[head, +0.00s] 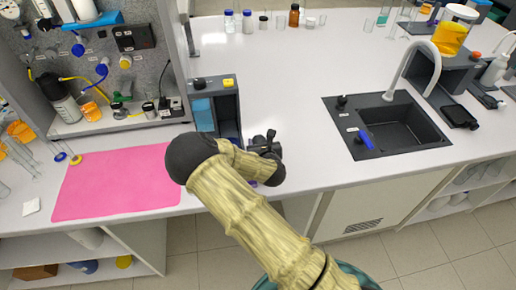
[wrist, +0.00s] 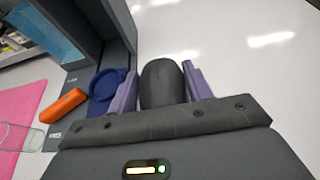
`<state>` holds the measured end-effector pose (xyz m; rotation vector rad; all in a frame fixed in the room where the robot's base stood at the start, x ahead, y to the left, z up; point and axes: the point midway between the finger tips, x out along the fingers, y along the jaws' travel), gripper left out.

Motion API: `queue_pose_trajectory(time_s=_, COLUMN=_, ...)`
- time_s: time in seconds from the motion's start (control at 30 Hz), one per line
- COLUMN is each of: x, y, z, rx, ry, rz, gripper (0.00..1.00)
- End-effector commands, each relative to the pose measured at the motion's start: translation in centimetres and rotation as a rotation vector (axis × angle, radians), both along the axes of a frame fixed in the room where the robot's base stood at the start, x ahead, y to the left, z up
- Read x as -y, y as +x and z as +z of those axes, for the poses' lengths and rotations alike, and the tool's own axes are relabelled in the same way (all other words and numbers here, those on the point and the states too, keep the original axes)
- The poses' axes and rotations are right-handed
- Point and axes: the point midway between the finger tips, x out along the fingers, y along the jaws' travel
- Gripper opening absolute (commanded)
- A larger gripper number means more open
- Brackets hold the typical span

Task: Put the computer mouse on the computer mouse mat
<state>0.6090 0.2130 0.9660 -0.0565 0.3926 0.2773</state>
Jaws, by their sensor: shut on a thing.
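The computer mouse is a dark, rounded body (wrist: 163,88) between the two purple fingers of my gripper (wrist: 160,78) in the wrist view. The fingers are shut on its sides. I cannot tell whether it touches the bench. In the head view my gripper (head: 266,148) is beside the grey instrument, and my arm hides the mouse. A flat pink mat (head: 115,182), the only mat in view, lies on the bench at the left, apart from my gripper. Its edge also shows at the left of the wrist view (wrist: 15,108).
The grey instrument (head: 228,118) stands between mat and gripper. Near it in the wrist view are an orange piece (wrist: 63,105), a blue ring (wrist: 106,84) and a clear glass vessel (wrist: 22,138). A sink (head: 400,125) is at the right. The bench behind my gripper is clear.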

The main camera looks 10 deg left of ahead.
Motion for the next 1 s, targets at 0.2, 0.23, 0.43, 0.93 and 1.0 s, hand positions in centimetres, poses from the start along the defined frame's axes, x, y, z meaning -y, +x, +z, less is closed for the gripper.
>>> queue_pose_trajectory(time_s=0.2, x=0.1, y=0.1, z=0.0, rx=0.001, ry=0.001, rz=-0.001, gripper=0.26)
queue_pose_trajectory(time_s=0.23, x=0.1, y=0.1, z=-0.1, rx=0.001, ry=0.000, rz=-0.002, gripper=0.26)
queue_pose_trajectory(time_s=0.43, x=0.2, y=0.0, z=-2.3, rx=-0.002, ry=0.000, rz=-0.002, gripper=0.26)
queue_pose_trajectory(time_s=0.93, x=0.1, y=0.0, z=-3.7, rx=0.000, ry=0.000, rz=-0.002, gripper=0.73)
queue_pose_trajectory(time_s=1.0, x=0.1, y=0.0, z=-3.7, rx=0.001, ry=0.001, rz=-0.003, gripper=0.73)
